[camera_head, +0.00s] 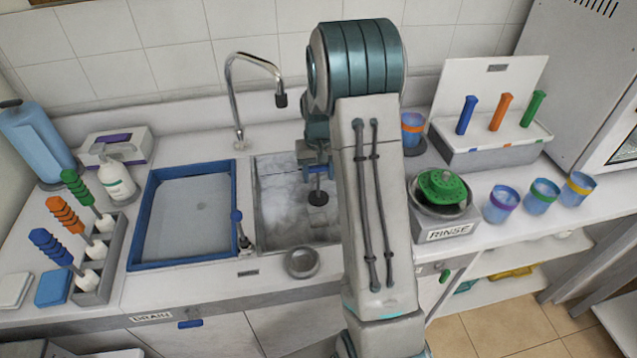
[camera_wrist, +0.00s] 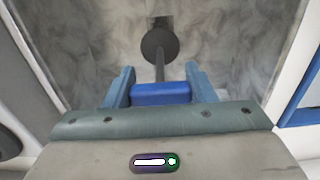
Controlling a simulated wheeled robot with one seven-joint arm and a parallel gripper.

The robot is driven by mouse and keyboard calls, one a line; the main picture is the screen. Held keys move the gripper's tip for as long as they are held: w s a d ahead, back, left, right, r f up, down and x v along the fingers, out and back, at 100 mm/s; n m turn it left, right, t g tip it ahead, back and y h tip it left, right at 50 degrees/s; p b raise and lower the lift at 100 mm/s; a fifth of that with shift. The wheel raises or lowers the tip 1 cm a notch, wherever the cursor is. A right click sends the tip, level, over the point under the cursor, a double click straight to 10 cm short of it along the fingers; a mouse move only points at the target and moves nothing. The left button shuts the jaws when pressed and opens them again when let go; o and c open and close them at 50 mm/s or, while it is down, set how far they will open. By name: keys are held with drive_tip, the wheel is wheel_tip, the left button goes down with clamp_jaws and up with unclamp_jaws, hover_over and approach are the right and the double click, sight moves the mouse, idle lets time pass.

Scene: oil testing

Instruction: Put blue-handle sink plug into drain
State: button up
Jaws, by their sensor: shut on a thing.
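The blue-handle sink plug has a blue handle, a thin dark stem and a round dark disc. In the wrist view its blue handle (camera_wrist: 161,93) sits between the fingers of my gripper (camera_wrist: 158,88), which is shut on it. The dark disc (camera_wrist: 160,46) hangs beyond the fingers over the sink floor. In the head view the plug's disc (camera_head: 318,198) shows below my gripper (camera_head: 317,170), within the outline of the grey sink basin (camera_head: 275,205). A dark patch, perhaps the drain (camera_wrist: 163,22), shows just past the disc in the wrist view. I cannot tell the disc's height above it.
A tall faucet (camera_head: 240,100) stands behind the sink. A blue-rimmed tray (camera_head: 140,222) lies left of the basin, with a blue-topped lever (camera_head: 238,222) between them. A small round metal dish (camera_head: 302,263) is at the front edge. A green item in a bowl (camera_head: 443,187) stands right.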

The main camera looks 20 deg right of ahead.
sight(318, 197)
drive_tip(key=shift+f+b, duration=2.05)
drive_tip(key=shift+f, duration=2.5)
drive_tip(key=shift+f+b, duration=0.35)
drive_tip(key=shift+f, duration=0.05)
drive_tip(key=o, duration=1.5)
wheel_tip(318, 197, up, 14)
drive_tip(key=shift+f+b, duration=0.1)
drive_tip(key=shift+b, duration=0.5)
